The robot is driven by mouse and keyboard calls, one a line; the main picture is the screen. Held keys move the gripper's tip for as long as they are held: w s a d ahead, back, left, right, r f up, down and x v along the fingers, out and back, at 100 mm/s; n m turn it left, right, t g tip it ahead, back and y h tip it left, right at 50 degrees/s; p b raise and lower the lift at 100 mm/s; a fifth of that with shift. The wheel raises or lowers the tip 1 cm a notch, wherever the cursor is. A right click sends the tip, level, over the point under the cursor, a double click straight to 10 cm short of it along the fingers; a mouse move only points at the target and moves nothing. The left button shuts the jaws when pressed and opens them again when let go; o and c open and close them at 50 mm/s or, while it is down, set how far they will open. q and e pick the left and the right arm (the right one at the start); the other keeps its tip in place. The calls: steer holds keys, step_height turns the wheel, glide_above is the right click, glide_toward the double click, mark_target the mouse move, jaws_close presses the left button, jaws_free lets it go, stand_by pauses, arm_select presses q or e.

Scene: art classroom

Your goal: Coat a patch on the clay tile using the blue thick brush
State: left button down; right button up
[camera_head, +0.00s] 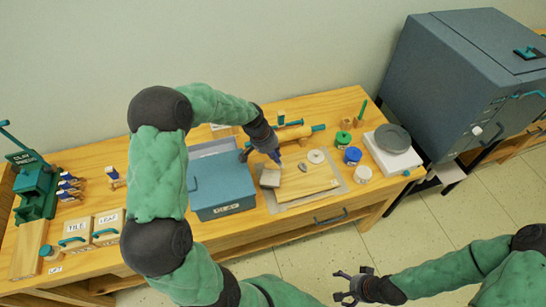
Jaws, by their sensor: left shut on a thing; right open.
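The clay tile seems to be the small pale block (270,178) on a grey mat (333,185) in the middle of the table. My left gripper (275,156) reaches in from above and is shut on a small dark blue thing, which looks like the blue thick brush. The gripper mostly hides it. Its lower end is close above the tile; I cannot tell whether they touch. My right gripper (350,290) is open and empty, in front of the table over the floor.
A wooden board (306,187) lies on the mat. A blue-grey box (222,188) stands left of it, a rolling pin (295,134) behind. Blue (352,155) and green (343,138) jars stand right. A green press (35,185) and several blue-handled tools (68,182) are at far left.

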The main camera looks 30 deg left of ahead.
arm_select(q)
steer(key=shift+r+p, duration=0.9)
steer(key=shift+r, duration=0.8)
